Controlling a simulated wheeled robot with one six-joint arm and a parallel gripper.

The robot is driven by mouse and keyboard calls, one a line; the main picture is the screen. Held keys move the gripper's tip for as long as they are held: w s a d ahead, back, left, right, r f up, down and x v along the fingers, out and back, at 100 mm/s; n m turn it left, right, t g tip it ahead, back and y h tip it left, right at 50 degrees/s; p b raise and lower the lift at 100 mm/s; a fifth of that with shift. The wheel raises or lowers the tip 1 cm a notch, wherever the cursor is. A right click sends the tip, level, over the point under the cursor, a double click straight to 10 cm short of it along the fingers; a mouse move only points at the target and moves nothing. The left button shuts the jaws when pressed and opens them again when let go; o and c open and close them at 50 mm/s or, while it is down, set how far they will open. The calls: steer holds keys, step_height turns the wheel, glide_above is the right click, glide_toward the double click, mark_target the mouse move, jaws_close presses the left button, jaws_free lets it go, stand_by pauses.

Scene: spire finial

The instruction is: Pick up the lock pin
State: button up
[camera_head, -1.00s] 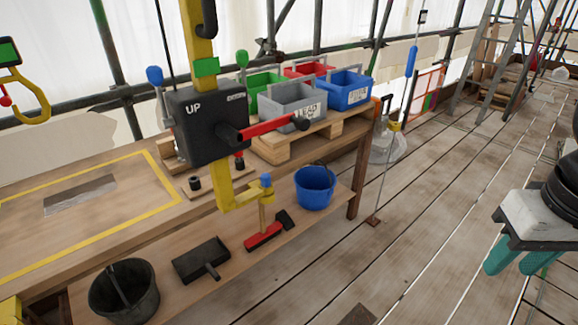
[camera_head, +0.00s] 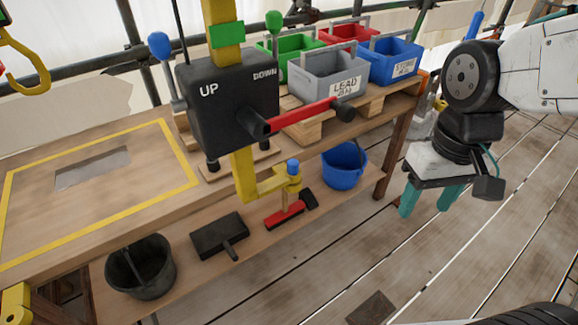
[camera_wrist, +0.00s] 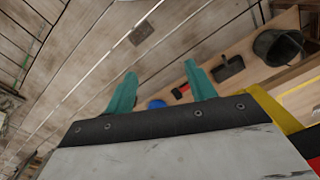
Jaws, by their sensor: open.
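A small pin with a blue top (camera_head: 293,167), which may be the lock pin, sits at the end of a yellow bracket (camera_head: 262,186) on the yellow post below a black control box (camera_head: 228,105). I cannot tell how deep it sits. My gripper (camera_head: 429,202) hangs to the right of the bench, fingers down, well apart from the pin. Its two teal fingers are spread and empty; they also show in the wrist view (camera_wrist: 160,74). I cannot make out the pin in the wrist view.
The box carries a red lever (camera_head: 300,115). A blue bucket (camera_head: 345,168), a red brush (camera_head: 285,214), a dark dustpan (camera_head: 218,237) and a black bucket (camera_head: 140,268) are on the lower shelf. Grey (camera_head: 328,78) and blue (camera_head: 390,62) bins stand on a pallet. The plank floor is largely clear.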

steer(key=w+a+f+n+t, duration=0.1)
steer(key=w+a+f, duration=0.4)
steer(key=f, duration=0.2)
steer(key=w+a+f+n, duration=0.1)
steer(key=w+a+f, duration=0.3)
steer(key=f, duration=0.2)
steer(key=t+y, duration=0.4)
steer(key=t, duration=0.8)
glide_toward(291, 163)
steer(key=w+f, duration=0.1)
steer(key=w, duration=0.1)
steer(key=w+a+f, duration=0.1)
steer(key=f, duration=0.1)
steer(key=shift+w+f, duration=0.2)
steer(key=shift+w, duration=0.2)
steer(key=shift+w+a+r, duration=0.1)
steer(key=shift+w+a, duration=0.05)
steer(key=shift+w, duration=0.25)
steer(key=x, duration=0.7)
steer(key=shift+w+d, duration=0.1)
steer(key=shift+d, duration=0.15)
steer(key=c, duration=1.1)
